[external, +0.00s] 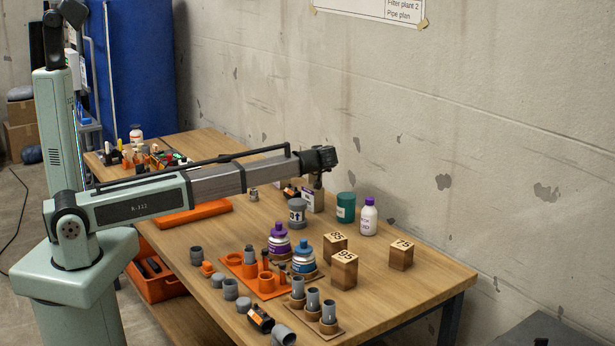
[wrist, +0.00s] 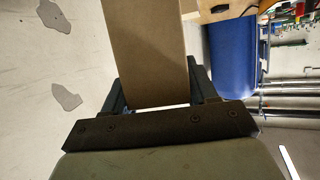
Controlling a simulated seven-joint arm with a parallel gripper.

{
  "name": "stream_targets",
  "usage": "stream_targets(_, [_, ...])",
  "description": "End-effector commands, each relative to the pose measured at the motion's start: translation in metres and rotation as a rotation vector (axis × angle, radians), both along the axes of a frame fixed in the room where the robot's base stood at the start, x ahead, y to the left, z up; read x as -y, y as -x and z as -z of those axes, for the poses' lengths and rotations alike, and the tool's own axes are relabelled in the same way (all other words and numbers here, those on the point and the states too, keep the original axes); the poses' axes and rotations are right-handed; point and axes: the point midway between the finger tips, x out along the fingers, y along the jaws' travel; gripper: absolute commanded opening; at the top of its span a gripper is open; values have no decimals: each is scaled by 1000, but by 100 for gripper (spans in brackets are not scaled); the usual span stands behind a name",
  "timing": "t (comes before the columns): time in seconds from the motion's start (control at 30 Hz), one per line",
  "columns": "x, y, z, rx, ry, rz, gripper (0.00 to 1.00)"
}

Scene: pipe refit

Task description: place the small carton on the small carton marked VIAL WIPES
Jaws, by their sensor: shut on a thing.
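My gripper (wrist: 156,88) is shut on a plain brown small carton (wrist: 143,45), which sits between the two dark fingers in the wrist view and runs out of the top of the frame. In the external view my gripper (external: 318,180) is above the far side of the table. A pale small carton (external: 313,199) with a dark mark shows just below it. I cannot tell there whether this is the held carton or another one. The words VIAL WIPES are not readable in either view.
A grey canister (external: 297,213) stands left of the pale carton, and a green jar (external: 345,207) and a white bottle (external: 368,217) stand right. Numbered wooden blocks (external: 401,255), bottles and an orange rack (external: 262,281) fill the nearer table. The right end of the table is clear.

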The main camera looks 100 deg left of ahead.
Motion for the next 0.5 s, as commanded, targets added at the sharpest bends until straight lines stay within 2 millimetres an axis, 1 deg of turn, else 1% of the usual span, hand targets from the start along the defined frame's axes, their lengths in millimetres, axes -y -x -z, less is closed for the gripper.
stream_targets(0.03, [0,0,8,-3,1,0,26])
stream_targets(0.17, [0,0,21,0,0,-1,26])
stream_targets(0.5, [0,0,23,0,0,-1,26])
